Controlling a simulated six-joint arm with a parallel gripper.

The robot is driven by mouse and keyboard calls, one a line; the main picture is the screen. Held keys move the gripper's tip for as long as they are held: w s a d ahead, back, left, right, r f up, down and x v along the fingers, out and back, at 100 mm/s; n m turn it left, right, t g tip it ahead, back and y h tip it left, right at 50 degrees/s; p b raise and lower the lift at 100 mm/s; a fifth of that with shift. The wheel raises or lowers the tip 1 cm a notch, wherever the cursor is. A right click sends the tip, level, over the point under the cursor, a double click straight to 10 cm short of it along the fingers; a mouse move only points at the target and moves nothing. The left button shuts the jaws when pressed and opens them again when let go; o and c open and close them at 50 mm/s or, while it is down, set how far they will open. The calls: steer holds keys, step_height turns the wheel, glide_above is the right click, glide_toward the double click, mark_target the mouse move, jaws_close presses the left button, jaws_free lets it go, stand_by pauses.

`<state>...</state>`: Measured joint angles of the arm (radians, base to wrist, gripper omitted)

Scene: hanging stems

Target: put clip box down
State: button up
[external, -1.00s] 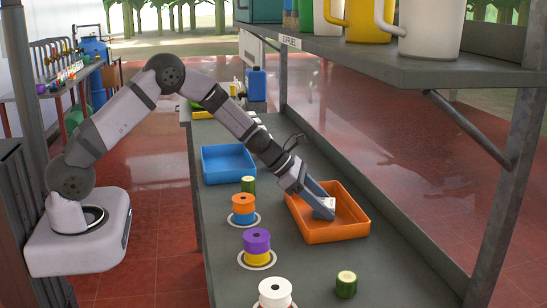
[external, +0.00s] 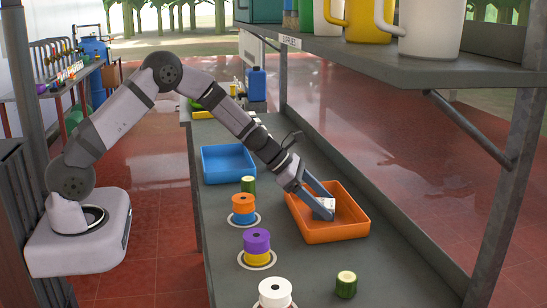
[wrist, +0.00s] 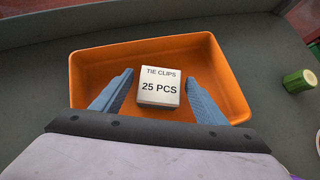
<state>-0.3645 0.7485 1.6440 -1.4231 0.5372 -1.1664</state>
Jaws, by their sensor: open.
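The clip box (wrist: 159,87) is a small white box with a "TIE CLIPS 25 PCS" label. It is in the orange tray (wrist: 225,72), in the wrist view. In the external view the box (external: 324,207) shows partly behind my gripper, inside the orange tray (external: 338,234). My gripper (wrist: 158,86) is open, with one blue finger on each side of the box and a visible gap on both sides. In the external view my gripper (external: 320,205) is low in the tray. Whether the box rests flat on the tray floor is hard to tell.
A blue tray (external: 228,164) stands farther back on the bench. Stacked spools (external: 243,209), purple and yellow spools (external: 257,246) and a white spool (external: 275,293) line the left side. Green cut stems (external: 346,284) stand nearby. A shelf with mugs (external: 420,70) overhangs the right.

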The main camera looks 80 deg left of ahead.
steer(key=b+v, duration=0.1)
steer(key=v, duration=1)
steer(key=shift+s, duration=0.15)
